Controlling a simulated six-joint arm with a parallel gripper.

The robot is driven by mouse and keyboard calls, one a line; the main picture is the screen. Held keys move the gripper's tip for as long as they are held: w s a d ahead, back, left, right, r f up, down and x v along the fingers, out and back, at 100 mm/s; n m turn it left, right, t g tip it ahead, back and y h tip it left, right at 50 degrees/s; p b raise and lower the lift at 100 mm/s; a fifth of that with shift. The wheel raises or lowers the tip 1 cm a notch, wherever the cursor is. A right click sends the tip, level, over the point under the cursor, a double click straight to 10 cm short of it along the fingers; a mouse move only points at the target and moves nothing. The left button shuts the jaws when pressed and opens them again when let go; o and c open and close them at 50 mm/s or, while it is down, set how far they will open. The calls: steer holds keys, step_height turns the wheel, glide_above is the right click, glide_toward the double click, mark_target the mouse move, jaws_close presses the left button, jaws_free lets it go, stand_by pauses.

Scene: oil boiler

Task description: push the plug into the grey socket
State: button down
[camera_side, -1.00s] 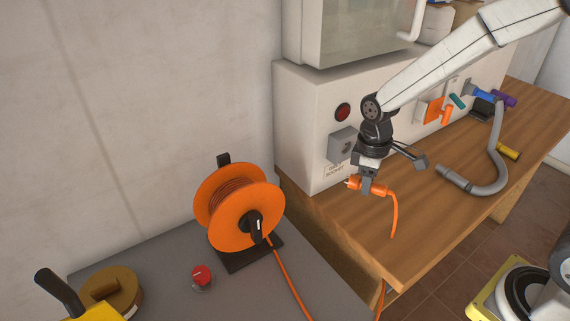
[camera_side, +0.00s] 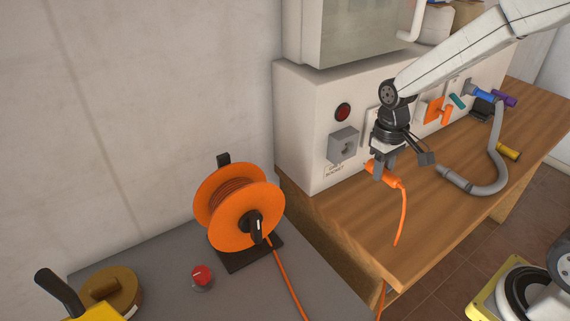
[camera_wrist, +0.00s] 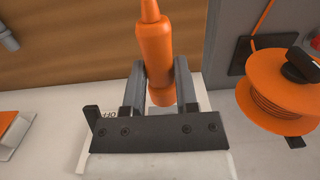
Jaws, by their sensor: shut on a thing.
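The orange plug (camera_side: 380,174) is held in my gripper (camera_side: 382,170), in front of the boiler's white lower housing and above the wooden bench. Its orange cord hangs down to the right. In the wrist view my gripper (camera_wrist: 160,88) is shut on the orange plug body (camera_wrist: 155,52), with a finger on each side. The plug's prongs are hidden in both views. The grey socket (camera_side: 344,145) is on the white housing, to the left of the plug and a little higher. The plug is apart from it.
An orange cable reel (camera_side: 238,212) stands on the grey table at left. A red button (camera_side: 343,112) is above the socket. A grey hose (camera_side: 486,186) lies on the wooden bench (camera_side: 440,215) at right. The front of the bench is clear.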

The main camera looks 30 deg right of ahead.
steer(key=shift+w, duration=0.25)
steer(key=shift+w, duration=2.15)
steer(key=shift+w, duration=2)
steer(key=shift+c, duration=1.5)
jaws_free()
step_height(320, 180, up, 8)
steer(key=shift+w, duration=0.2)
step_height(320, 180, up, 10)
steer(key=shift+w+f, duration=0.15)
steer(key=shift+w, duration=0.1)
stand_by(0.3)
